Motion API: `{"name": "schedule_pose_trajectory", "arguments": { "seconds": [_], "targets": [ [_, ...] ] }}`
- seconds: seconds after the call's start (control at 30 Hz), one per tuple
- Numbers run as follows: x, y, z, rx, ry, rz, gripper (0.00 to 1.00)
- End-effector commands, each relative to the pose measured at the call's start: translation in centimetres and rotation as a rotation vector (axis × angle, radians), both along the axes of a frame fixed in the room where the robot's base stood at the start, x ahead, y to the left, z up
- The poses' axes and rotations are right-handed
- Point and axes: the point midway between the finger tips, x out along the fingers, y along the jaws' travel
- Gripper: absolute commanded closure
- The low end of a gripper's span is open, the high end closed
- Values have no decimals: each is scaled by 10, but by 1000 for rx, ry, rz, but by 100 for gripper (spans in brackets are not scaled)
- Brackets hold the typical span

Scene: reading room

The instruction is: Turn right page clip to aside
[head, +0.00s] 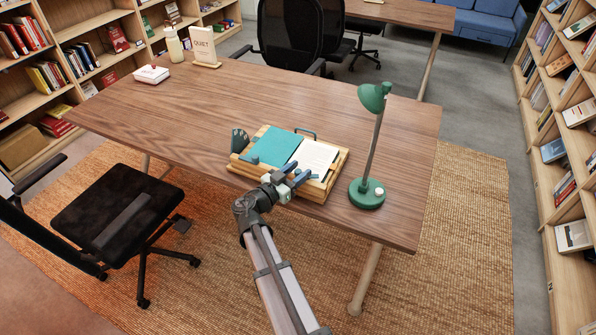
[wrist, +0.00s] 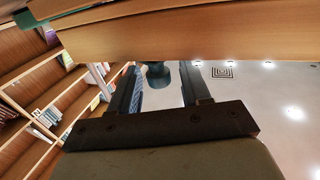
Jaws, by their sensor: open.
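A wooden book stand (head: 328,187) lies on the table with a teal left page (head: 272,147) and a white right page (head: 315,158). My gripper (head: 292,182) is at the stand's front edge, below the white page. It covers part of that edge. Small blue-grey parts show around the fingers there; I cannot tell which are the right page clip and which are my gripper. In the wrist view the stand's wooden edge (wrist: 190,35) crosses the top, close to the fingers. The two dark fingers (wrist: 158,88) are apart, with no held object visible between them.
A green desk lamp (head: 367,193) stands just right of the stand. A small white box (head: 151,74), a jar (head: 174,47) and a "QUIET" sign (head: 203,47) are at the far left of the table (head: 200,120). An office chair (head: 120,215) stands front left.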

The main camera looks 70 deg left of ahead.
Motion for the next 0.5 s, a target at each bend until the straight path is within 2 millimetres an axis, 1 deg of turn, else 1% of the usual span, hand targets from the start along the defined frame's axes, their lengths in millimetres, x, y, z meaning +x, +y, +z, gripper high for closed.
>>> {"name": "schedule_pose_trajectory", "arguments": {
  "seconds": [0.37,0.5],
  "targets": [
    [3,2,0,0,0,1,54],
    [3,1,0,0,0,0,67]
  ]
}}
